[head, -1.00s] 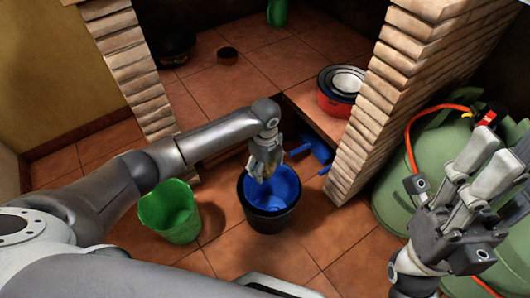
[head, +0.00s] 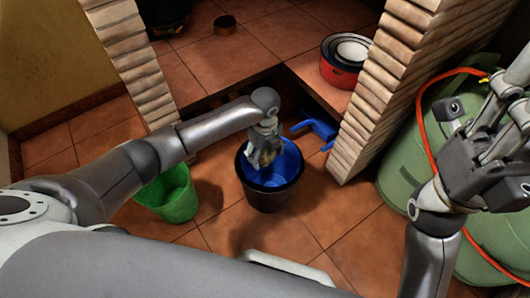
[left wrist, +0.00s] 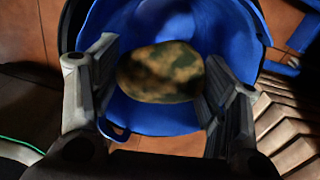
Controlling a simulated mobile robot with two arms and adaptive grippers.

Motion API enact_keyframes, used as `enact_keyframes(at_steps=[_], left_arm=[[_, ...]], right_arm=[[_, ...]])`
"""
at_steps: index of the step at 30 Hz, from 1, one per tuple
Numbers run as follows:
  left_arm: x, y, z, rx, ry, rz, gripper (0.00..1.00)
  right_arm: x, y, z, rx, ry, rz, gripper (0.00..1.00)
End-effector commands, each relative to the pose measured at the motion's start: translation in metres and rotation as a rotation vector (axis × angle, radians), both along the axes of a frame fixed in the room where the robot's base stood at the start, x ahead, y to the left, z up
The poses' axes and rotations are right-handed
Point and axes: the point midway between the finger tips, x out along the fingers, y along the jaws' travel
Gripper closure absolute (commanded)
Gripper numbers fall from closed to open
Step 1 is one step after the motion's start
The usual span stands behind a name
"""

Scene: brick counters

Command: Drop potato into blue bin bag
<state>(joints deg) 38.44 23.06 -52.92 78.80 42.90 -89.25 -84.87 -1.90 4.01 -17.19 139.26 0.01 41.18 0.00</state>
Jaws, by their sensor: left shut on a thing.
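A brown, mottled potato (left wrist: 160,72) sits between the fingers of my left gripper (left wrist: 158,85) in the left wrist view. In the head view the left gripper (head: 264,158) is over the mouth of a dark bin, shut on the potato, which is mostly hidden by the fingers. The blue bin bag (head: 284,170) lines the inside of that dark bin (head: 270,198). In the left wrist view the blue bag (left wrist: 165,120) lies behind and around the potato. My right gripper (head: 509,113) is at the right edge, partly cut off, with its fingers apart.
A green bin (head: 170,198) stands left of the dark bin. A blue object (head: 322,130) lies behind it on the right. A brick pillar (head: 368,120) and green gas cylinders (head: 405,165) with an orange hose are at the right. Red pots (head: 338,70) sit on the tiled ledge.

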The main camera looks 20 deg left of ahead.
Motion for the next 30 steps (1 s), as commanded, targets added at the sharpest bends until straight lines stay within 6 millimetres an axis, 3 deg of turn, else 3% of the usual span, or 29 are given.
enact_keyframes(at_steps=[11, 12, 18, 30], left_arm=[[0.0003, 0.0001, -0.0027, 0.0, 0.0, 0.001, 0.57], [0.0003, 0.0001, -0.0027, 0.0, 0.0, 0.001, 0.3], [0.0003, 0.0002, -0.0029, 0.0, 0.0, 0.001, 0.06], [0.0003, 0.0003, 0.0004, 0.001, -0.001, 0.001, 0.06]], right_arm=[[-0.0007, 0.0005, 0.0027, -0.001, -0.014, -0.001, 0.6], [-0.0007, 0.0005, 0.0027, -0.001, -0.014, -0.001, 0.6], [-0.0008, 0.0005, 0.0025, -0.002, -0.014, -0.001, 0.6], [0.0, 0.0002, 0.002, -0.001, -0.012, -0.001, 0.6]])
